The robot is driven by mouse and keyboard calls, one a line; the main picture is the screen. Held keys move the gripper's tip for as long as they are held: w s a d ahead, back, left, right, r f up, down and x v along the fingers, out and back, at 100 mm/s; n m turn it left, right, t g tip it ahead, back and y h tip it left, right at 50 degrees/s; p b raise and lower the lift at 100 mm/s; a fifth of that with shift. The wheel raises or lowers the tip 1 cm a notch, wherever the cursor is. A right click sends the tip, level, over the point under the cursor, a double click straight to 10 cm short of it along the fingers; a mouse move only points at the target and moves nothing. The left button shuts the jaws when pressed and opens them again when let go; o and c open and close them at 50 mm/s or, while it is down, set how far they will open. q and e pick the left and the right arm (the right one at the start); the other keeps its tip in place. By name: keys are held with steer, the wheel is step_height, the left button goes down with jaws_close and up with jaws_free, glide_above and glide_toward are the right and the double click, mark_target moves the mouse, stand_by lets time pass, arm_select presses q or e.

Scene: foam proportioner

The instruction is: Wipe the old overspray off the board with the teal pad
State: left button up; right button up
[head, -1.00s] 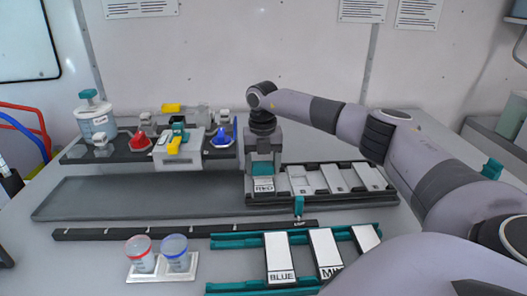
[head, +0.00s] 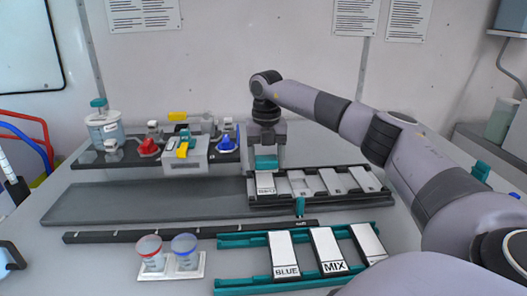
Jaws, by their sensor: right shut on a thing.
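My right gripper (head: 266,160) is shut on the teal pad (head: 266,163), at the left end of the black rack (head: 330,204). The pad is just above or on the top of the leftmost pale panel (head: 265,184); I cannot tell if they touch. That panel has small dark lettering along its lower edge. Several similar pale panels lie in the rack to its right. I cannot make out overspray on any of them. A long grey board (head: 150,200) lies flat to the left of the rack. My left gripper is not in view.
A teal-railed rack (head: 240,285) in front holds white panels, among them BLUE (head: 283,252) and MIX (head: 328,250). Two cups (head: 168,252) stand in a white holder. A dark shelf (head: 110,158) at the back left carries a jar (head: 105,128) and red and blue parts.

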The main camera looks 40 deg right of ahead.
steer(key=shift+r, duration=1.2)
